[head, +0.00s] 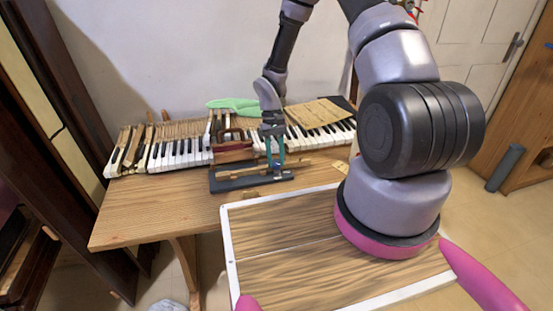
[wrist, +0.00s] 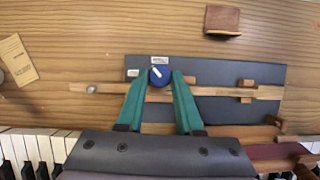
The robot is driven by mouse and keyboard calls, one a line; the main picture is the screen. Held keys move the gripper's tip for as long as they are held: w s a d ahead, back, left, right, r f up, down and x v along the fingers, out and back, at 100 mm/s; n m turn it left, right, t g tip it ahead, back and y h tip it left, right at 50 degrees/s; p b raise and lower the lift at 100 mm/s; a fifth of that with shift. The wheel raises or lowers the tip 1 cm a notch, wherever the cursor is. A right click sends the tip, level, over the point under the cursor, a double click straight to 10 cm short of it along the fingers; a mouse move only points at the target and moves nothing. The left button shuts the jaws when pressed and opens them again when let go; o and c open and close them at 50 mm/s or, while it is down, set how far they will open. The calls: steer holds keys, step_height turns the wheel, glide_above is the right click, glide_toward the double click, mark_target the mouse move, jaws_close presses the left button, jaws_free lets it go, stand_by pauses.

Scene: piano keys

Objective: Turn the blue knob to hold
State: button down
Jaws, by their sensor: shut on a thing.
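The blue knob (wrist: 161,76) sits near the upper middle of a dark plate (wrist: 222,76) in the wrist view. A short white mark on the knob points up and left. Small white labels lie just above the knob (wrist: 160,60) and to its left (wrist: 132,73); their words are too small to read. My gripper (wrist: 162,74) has its teal fingertips on either side of the knob, shut on it. In the head view my gripper (head: 275,163) reaches down over the dark plate (head: 225,184), and the knob cannot be made out there.
A wooden bar (wrist: 220,91) runs along the plate by the knob. Piano keys (head: 180,150) line the table behind the plate. A brown block (wrist: 221,20) and a tan card (wrist: 17,62) lie on the wooden table (head: 150,210). A green cloth (head: 233,104) lies behind the keys.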

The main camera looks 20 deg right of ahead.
steer(key=n, duration=0.1)
steer(key=n+h, duration=0.1)
steer(key=n, duration=0.2)
steer(key=shift+a+n+h, duration=0.25)
steer(key=shift+n+h, duration=0.15)
steer(key=n+t+h, duration=0.1)
steer(key=n, duration=0.3)
steer(key=shift+a+n, duration=0.1)
steer(key=shift+n, duration=0.2)
steer(key=shift+s+t+h, duration=0.1)
steer(key=shift+t+h, duration=0.2)
steer(key=c, duration=0.6)
jaws_free()
steer(key=v, duration=1)
steer(key=shift+a+r, duration=0.15)
steer(key=shift+r, duration=0.2)
